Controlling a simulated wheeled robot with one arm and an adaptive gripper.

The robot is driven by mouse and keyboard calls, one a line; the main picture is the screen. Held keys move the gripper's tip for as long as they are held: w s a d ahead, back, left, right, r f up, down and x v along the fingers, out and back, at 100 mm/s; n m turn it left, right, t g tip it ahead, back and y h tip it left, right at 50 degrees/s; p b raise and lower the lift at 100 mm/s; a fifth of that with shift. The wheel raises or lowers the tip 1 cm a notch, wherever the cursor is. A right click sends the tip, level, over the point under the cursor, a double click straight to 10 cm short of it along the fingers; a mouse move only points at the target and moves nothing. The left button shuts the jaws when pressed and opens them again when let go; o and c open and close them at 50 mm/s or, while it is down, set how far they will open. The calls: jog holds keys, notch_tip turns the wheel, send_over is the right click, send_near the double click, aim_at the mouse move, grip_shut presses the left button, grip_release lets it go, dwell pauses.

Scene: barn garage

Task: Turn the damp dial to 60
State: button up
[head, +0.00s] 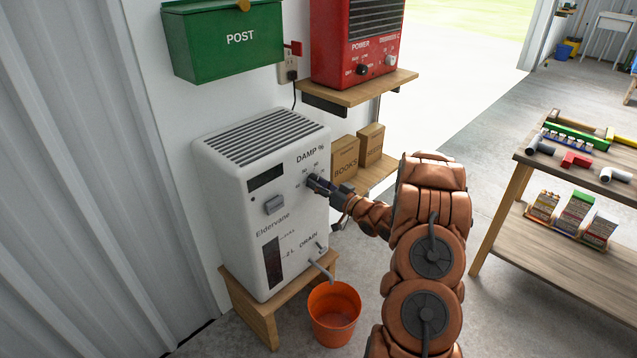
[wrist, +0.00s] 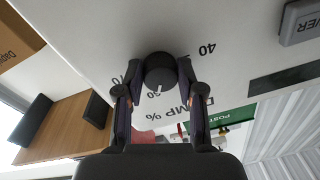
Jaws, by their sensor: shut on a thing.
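The white Eldervane unit (head: 230,190) stands on a low wooden stand, its front marked "DAMP %" at the upper right. My gripper (head: 316,183) reaches in from the right and largely hides the dial in the head view. In the wrist view the damp dial (wrist: 160,68) is a round black knob with a short white pointer mark on its lower edge. My gripper (wrist: 160,78) is shut on it, one finger on each side. The mark points down, towards a partly covered number beside the "DAMP %" lettering. "40" reads clearly at the right; the fingers partly cover other numbers.
Below are a drain spout (head: 321,268) and an orange bucket (head: 334,313). A shelf (head: 360,91) with a red machine (head: 355,40) is above; boxes (head: 345,158) stand behind my gripper. A workbench (head: 560,180) is at right.

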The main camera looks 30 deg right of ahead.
jog(key=shift+d+r, duration=0.1)
jog(key=o, duration=1.1)
jog(key=shift+o, duration=0.2)
jog(key=r+v, duration=0.1)
jog(key=v, duration=1.1)
jog(key=shift+f, duration=0.5)
